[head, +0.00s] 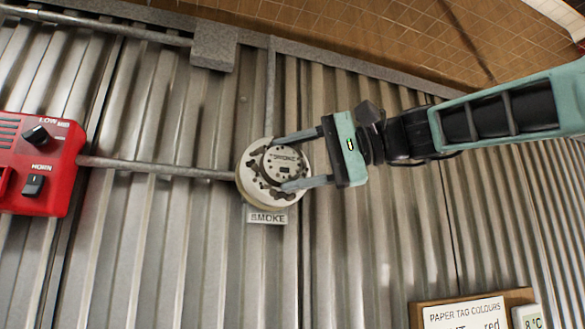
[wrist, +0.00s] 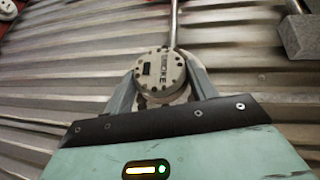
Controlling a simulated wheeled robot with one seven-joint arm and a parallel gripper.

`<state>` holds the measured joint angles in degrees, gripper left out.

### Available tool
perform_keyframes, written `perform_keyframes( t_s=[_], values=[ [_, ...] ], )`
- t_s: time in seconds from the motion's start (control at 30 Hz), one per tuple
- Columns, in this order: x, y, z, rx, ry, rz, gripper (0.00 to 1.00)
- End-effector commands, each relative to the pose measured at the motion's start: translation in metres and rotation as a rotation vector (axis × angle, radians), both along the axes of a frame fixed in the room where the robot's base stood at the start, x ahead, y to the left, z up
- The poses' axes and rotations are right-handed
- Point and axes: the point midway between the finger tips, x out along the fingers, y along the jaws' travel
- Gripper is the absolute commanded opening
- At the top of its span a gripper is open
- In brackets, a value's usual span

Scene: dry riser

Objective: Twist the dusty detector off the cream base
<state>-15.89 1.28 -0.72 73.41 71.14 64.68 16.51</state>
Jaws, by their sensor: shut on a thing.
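In the wrist view the detector (wrist: 162,70) lies between the two grey fingers (wrist: 163,88). The fingers and detector hide part of the base, and I cannot tell whether the detector is turned on it.
A PAPER TAG COLOURS board (head: 468,312) is at lower right. Wall below the label is clear.

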Motion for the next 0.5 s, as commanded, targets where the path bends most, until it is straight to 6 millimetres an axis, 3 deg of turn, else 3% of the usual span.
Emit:
perform_keyframes(
  t_s=[0.5],
  values=[
    [-0.025, -0.007, -0.001, 0.0, -0.002, 0.0, 0.31]
  ],
)
